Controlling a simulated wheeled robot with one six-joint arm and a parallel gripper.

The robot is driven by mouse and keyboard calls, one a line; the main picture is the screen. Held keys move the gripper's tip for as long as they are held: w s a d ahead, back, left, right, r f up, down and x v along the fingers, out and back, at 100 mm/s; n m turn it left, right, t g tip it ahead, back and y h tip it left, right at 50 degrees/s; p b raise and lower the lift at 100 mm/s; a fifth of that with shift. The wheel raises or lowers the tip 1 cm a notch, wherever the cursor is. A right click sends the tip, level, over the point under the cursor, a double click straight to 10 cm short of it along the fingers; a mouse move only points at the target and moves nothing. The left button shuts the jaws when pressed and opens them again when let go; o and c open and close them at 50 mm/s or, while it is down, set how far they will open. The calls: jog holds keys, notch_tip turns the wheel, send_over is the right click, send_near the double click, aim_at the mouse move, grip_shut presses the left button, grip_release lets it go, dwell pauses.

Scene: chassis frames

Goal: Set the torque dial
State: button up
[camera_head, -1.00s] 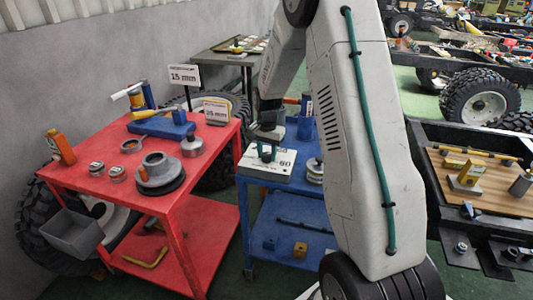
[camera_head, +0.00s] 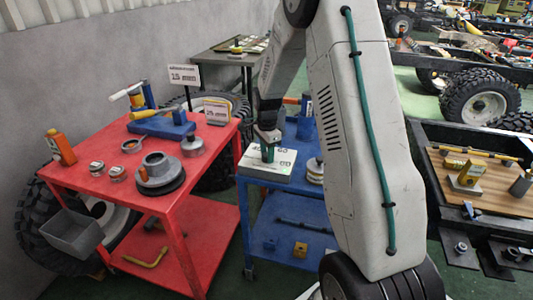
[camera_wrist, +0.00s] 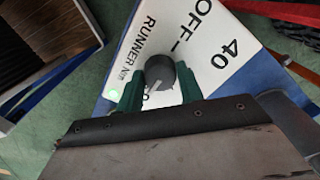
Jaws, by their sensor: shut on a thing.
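The torque dial is a round dark knob (camera_wrist: 160,70) on a white panel (camera_wrist: 165,28), seen in the wrist view. A light line on the knob slants to the lower left. The panel carries "OFF", "40" and "RUNNER Nm"; other marks are partly hidden by my gripper. My gripper (camera_wrist: 158,88) has its two green fingers shut on the knob, one on each side. In the head view, my gripper (camera_head: 267,154) is over the panel (camera_head: 282,176) on the blue cart, and the knob is hidden there.
The blue cart (camera_head: 285,205) has a round metal part (camera_head: 315,168) right of the panel. A red cart (camera_head: 215,150) with tools and metal parts stands close on the left. A dark table (camera_head: 232,54) is behind. A workbench (camera_head: 490,200) is on the right.

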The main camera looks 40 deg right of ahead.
jog(key=shift+s, duration=0.15)
jog(key=o, duration=1)
jog(key=shift+d, duration=0.15)
jog(key=shift+r, duration=0.25)
notch_tip(320, 180, up, 7)
jog(key=shift+r, duration=0.15)
